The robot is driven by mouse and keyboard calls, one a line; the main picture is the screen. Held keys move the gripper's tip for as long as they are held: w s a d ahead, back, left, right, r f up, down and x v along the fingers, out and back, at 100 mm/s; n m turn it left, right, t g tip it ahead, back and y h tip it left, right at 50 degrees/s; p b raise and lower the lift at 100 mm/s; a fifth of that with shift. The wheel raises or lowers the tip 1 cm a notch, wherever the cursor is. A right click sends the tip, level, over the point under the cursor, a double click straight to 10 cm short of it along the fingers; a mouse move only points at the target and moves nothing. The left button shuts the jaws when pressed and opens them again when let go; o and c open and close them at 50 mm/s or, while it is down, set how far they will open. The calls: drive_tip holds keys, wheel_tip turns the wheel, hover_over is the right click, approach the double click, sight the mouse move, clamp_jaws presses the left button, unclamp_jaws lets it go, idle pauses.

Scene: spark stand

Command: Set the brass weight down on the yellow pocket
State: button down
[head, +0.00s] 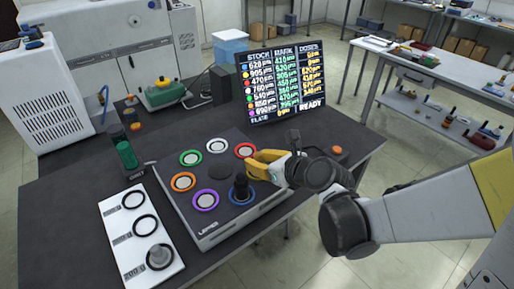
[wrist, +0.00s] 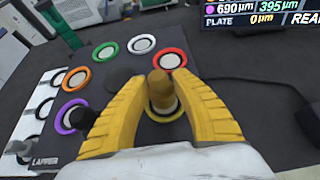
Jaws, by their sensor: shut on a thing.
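My gripper (wrist: 161,92) is shut on the brass weight (wrist: 160,82), with one yellow finger on each side of it. In the head view my gripper (head: 258,164) is over the right side of the lapper plate (head: 222,229), and its fingers hide most of the weight. In the wrist view a pale round pocket with a yellowish rim, the yellow pocket (wrist: 163,117), shows directly around the weight's lower end. The weight looks upright. I cannot tell whether its base touches the pocket.
Red (wrist: 170,59), green (wrist: 108,50), orange (wrist: 77,78) and purple (wrist: 70,115) pockets surround it. A dark knob (head: 240,187) stands close to my gripper. A white weight board (head: 131,228) lies left, with a grey weight (head: 159,257). A display (head: 283,85) stands behind.

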drive_tip(key=shift+f+b, duration=0.55)
drive_tip(key=shift+b, duration=0.05)
idle(0.3)
drive_tip(key=c, duration=1)
unclamp_jaws()
